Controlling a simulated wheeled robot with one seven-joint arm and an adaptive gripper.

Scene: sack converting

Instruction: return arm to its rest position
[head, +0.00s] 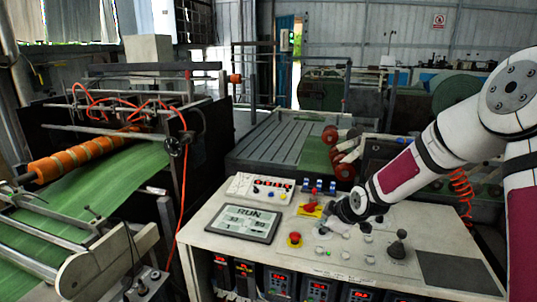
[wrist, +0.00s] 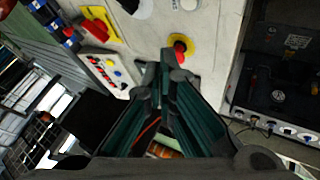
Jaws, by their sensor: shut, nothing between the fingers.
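My gripper (head: 324,226) is low over the middle of the control console (head: 215,242) in the head view, at the end of my white arm with its dark red band. In the wrist view the two dark green fingers (wrist: 167,70) are together at their tips, with nothing between them. They point toward the console top near a red mushroom button on a yellow base (wrist: 180,47). That button (head: 295,239) is left of my gripper in the head view. Whether the fingertips touch the panel cannot be told.
The console also holds a screen reading RUN (head: 243,222), a white button box (head: 262,188), a red-handled switch (head: 311,209) and a black joystick (head: 397,246). A machine with green sheet (head: 95,185) stands left. The space above the console is open.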

